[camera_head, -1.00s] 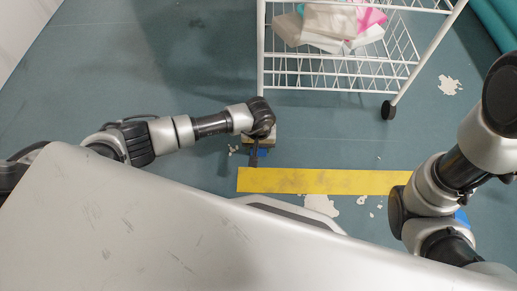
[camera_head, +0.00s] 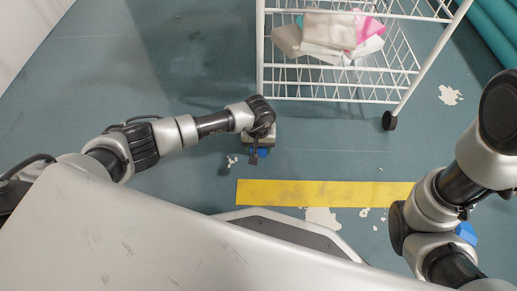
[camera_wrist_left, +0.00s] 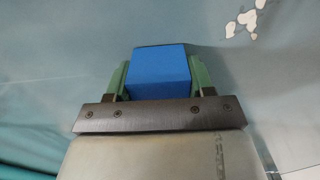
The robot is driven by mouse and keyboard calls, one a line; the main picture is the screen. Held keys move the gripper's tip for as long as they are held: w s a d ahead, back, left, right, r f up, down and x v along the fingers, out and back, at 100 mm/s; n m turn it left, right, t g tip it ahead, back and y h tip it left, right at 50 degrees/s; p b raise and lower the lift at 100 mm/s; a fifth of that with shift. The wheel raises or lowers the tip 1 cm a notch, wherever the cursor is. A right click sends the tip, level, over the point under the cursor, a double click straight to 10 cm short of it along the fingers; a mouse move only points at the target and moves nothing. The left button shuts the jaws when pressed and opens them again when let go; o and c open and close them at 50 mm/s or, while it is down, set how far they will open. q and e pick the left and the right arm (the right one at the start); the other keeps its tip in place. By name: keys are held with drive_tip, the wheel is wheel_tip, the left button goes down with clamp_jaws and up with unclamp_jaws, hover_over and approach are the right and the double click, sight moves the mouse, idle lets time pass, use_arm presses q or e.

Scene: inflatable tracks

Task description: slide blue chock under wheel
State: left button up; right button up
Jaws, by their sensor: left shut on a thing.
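The blue chock (camera_wrist_left: 160,72) sits between the green fingers of my left gripper (camera_wrist_left: 158,80), which is shut on it. In the head view, a little blue of the chock (camera_head: 259,153) shows below my left wrist, low over the floor. My left gripper (camera_head: 257,155) is there by the cart's front left corner post. A black caster wheel (camera_head: 389,121) stands under the cart's front right corner, well right of the gripper. Any wheel at the front left corner is hidden by my left arm. My right arm shows at the right, but its gripper cannot be seen.
The white wire cart (camera_head: 335,97) holds bags and packets (camera_head: 330,35). A yellow strip (camera_head: 320,194) lies on the floor in front of it. Another blue object (camera_head: 466,233) shows partly behind my right arm. Teal tubes (camera_head: 494,35) lie at the top right.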

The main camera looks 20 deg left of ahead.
use_arm(q)
drive_tip(key=shift+w+a, duration=0.15)
drive_tip(key=shift+w, duration=0.4)
drive_tip(key=shift+w+a, duration=0.15)
drive_tip(key=shift+w, duration=0.35)
drive_tip(key=o, duration=1.1)
drive_tip(key=shift+r, duration=0.1)
wheel_tip(320, 180, up, 10)
drive_tip(key=p, duration=0.7)
drive_tip(key=shift+r+p, duration=0.35)
